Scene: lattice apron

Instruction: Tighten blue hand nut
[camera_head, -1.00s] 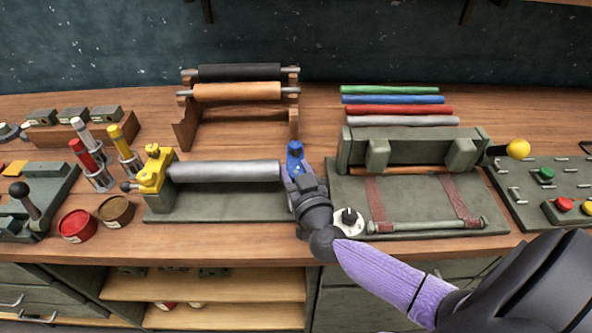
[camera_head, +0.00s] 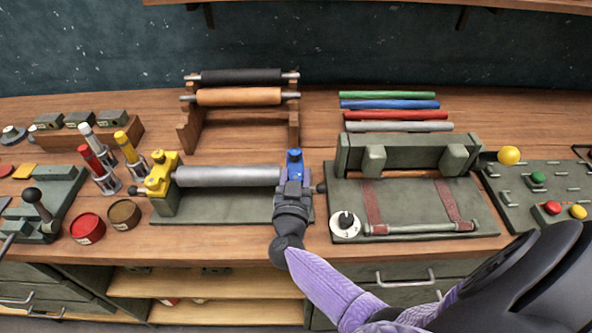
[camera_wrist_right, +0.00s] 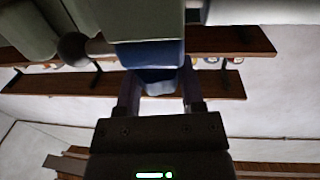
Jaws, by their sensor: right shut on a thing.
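A blue bearing block (camera_head: 294,157) stands at the right end of a grey roller (camera_head: 228,175). My right gripper (camera_head: 293,178) reaches it from the front and covers its lower part. In the right wrist view the two fingers of my gripper (camera_wrist_right: 161,97) are on either side of a blue piece (camera_wrist_right: 160,82), which I take to be the blue hand nut, and are shut on it. A dark ball knob (camera_head: 321,188) sticks out right of the gripper; whether it belongs to the block I cannot tell. My left gripper is not in view.
A yellow block (camera_head: 161,174) holds the roller's left end. A green press (camera_head: 407,155) with a white dial (camera_head: 345,226) stands close on the right. Red (camera_head: 87,228) and brown (camera_head: 123,214) tins are at the left. A roller rack (camera_head: 187,127) stands behind.

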